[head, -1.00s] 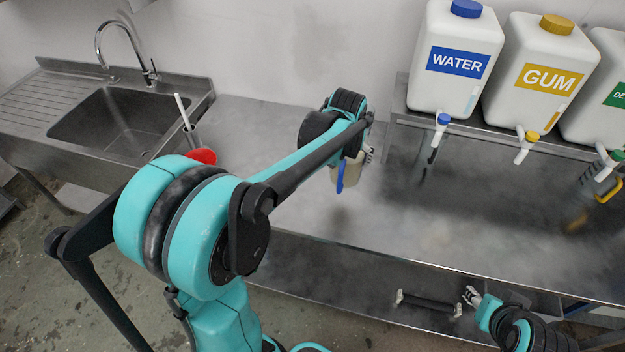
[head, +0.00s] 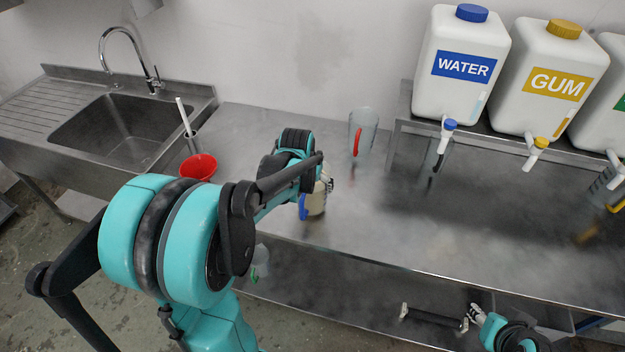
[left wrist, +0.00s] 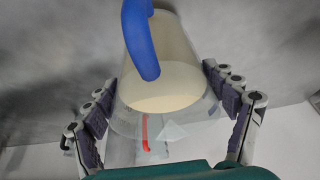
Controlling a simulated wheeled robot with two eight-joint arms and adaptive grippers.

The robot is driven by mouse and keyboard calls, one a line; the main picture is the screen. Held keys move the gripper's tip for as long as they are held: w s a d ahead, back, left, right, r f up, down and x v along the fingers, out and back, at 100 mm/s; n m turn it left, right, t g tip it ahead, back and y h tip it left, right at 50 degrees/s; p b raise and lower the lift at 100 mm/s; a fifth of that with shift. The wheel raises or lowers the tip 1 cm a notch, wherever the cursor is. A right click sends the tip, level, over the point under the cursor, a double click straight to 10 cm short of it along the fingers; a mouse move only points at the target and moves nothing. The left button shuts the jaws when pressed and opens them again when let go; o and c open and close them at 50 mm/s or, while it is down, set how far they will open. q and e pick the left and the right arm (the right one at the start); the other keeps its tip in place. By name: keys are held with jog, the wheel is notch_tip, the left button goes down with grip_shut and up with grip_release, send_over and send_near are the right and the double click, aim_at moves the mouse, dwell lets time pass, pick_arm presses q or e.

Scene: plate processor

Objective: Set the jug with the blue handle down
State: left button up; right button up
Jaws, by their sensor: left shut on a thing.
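The jug with the blue handle (head: 316,204) holds a cream-coloured liquid and is over the front part of the steel table in the head view. My left gripper (head: 326,184) is shut on it. In the left wrist view the same jug (left wrist: 165,60) sits between the two fingers of the left gripper (left wrist: 165,105), its blue handle facing the camera. Whether its base touches the table I cannot tell. My right gripper (head: 474,313) is low at the bottom right, by the table's lower front; its jaws are too small to read.
A clear jug with a red handle (head: 362,135) stands behind on the steel table (head: 430,225). A red funnel-like vessel (head: 198,167) is by the sink (head: 120,130). WATER (head: 462,75) and GUM (head: 550,80) tanks stand on a raised shelf. The table's middle is clear.

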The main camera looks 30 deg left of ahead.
pick_arm(q)
jog(key=shift+f, duration=0.8)
jog(key=shift+f+b, duration=0.2)
jog(key=shift+b, duration=0.1)
jog(key=o, duration=1.7)
jog(key=shift+o, duration=0.2)
